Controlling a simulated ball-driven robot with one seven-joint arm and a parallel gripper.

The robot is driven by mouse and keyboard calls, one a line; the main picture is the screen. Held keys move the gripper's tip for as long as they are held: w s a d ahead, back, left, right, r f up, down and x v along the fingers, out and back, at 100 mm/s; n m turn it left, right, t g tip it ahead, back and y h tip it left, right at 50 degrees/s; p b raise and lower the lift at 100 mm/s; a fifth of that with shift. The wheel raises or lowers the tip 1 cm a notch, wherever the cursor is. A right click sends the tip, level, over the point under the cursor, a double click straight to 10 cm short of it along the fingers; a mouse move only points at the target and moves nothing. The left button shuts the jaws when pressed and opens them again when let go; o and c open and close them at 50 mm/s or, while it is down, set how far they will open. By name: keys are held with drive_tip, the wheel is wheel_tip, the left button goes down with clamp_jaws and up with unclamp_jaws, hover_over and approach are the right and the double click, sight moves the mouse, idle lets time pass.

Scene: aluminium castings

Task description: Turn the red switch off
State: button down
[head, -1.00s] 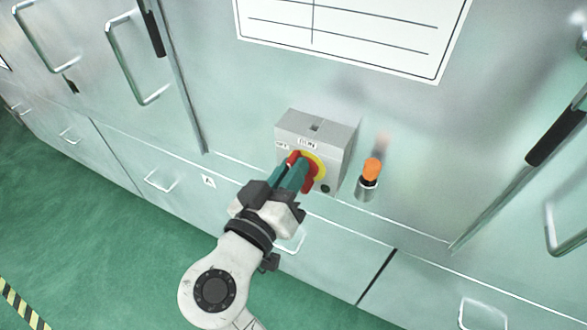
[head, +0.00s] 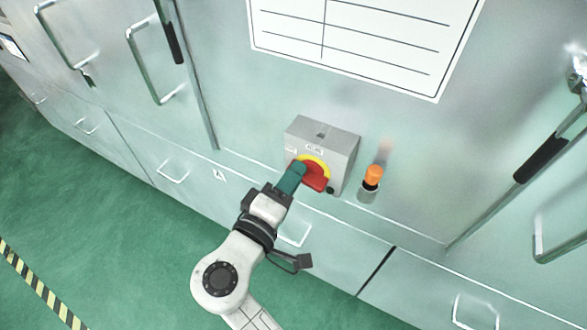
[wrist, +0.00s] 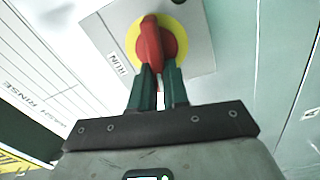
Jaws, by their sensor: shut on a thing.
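The red switch (head: 316,177) is a rotary handle on a yellow disc (head: 318,160), on the front of a grey box (head: 337,150) fixed to a metal panel. In the wrist view the red handle (wrist: 151,42) stands out from the yellow disc (wrist: 171,32), its long side running roughly up and down the picture. A RUN label (wrist: 117,63) is left of the disc there. My gripper (head: 298,174) has its teal fingers shut on the handle; the fingertips (wrist: 158,76) hold its near end. The fingers hide part of the handle in the head view.
An orange-topped knob or lamp (head: 372,178) stands just right of the box. A white ruled sheet (head: 365,38) is above. Drawers with bar handles (head: 172,171) lie below, and door handles stand out at left and right. The green floor (head: 120,235) is clear at lower left.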

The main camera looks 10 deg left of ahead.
drive_tip(key=shift+w+f+n+p, duration=0.15)
drive_tip(key=shift+n+p, duration=0.45)
drive_tip(key=shift+n, duration=0.6)
drive_tip(key=c, duration=1.1)
unclamp_jaws()
drive_tip(key=shift+f, duration=0.1)
drive_tip(key=b+v, duration=0.1)
drive_tip(key=v, duration=0.9)
drive_tip(key=shift+s+a, duration=0.15)
drive_tip(key=shift+s, duration=0.25)
